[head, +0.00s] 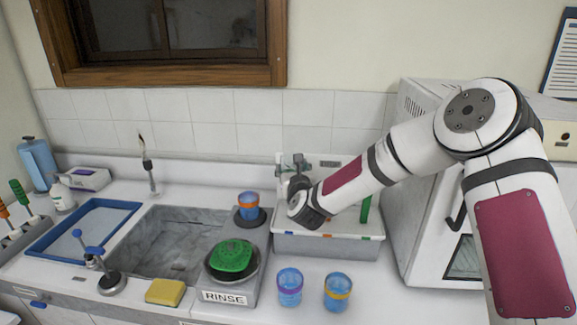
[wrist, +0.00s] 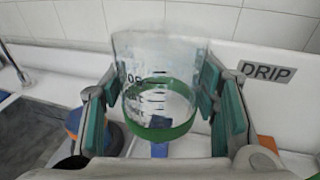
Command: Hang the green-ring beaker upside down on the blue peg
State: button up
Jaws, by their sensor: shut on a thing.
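My gripper (wrist: 160,84) is shut on the clear green-ring beaker (wrist: 157,100), one finger on each side. The beaker is upside down, with its green ring (wrist: 160,128) at the lower end and black graduation marks on its wall. A blue peg (wrist: 159,150) shows just below the ring, roughly in line with the beaker; I cannot tell whether it enters the mouth. In the head view my gripper (head: 294,168) is above the grey drip tray (head: 325,245) by the back wall, and my arm hides much of the tray. The beaker is hard to make out there.
A green peg (head: 365,209) stands in the tray. An orange-ring beaker (head: 248,206) is left of it, behind the rinse station (head: 231,285). Purple-ring (head: 289,288) and yellow-ring (head: 337,292) beakers stand in front. A white oven (head: 425,210) is close on the right.

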jog(key=shift+f+b, duration=1.15)
jog(key=shift+f, duration=3.45)
jog(key=shift+f, duration=0.45)
jog(key=o, duration=1.4)
jog(key=shift+c, duration=0.2)
jog(key=shift+s+d, duration=0.1)
